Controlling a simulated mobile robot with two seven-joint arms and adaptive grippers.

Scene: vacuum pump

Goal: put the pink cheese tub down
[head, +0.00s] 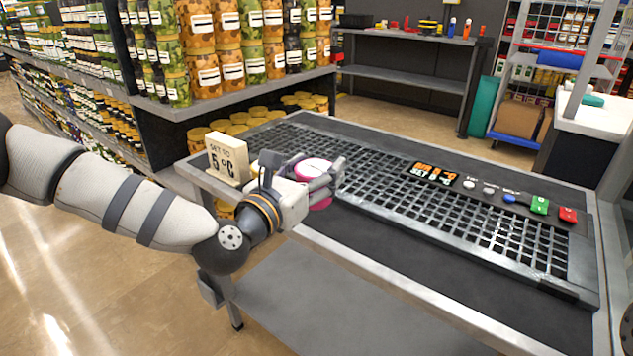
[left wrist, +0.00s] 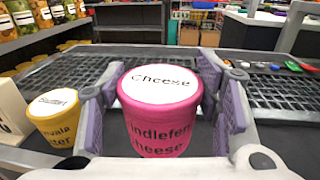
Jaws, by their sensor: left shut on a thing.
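The pink cheese tub (left wrist: 160,118) has a white lid marked "Cheese" and is upright in the left wrist view. My left gripper (head: 322,176) is shut on it, with a finger on each side. In the head view the tub (head: 314,168) is partly hidden by the gripper, near the front edge of the bench (head: 400,272). I cannot tell whether its base touches the bench. My right gripper is not in view.
A yellow tub (left wrist: 54,116) stands left of my gripper, by a sign reading "SET TO 5 °C" (head: 227,158). A dark grid (head: 455,205) covers much of the bench, with a lit display (head: 434,174) and green and red buttons (head: 540,205) at right. Jar shelves (head: 225,85) stand behind.

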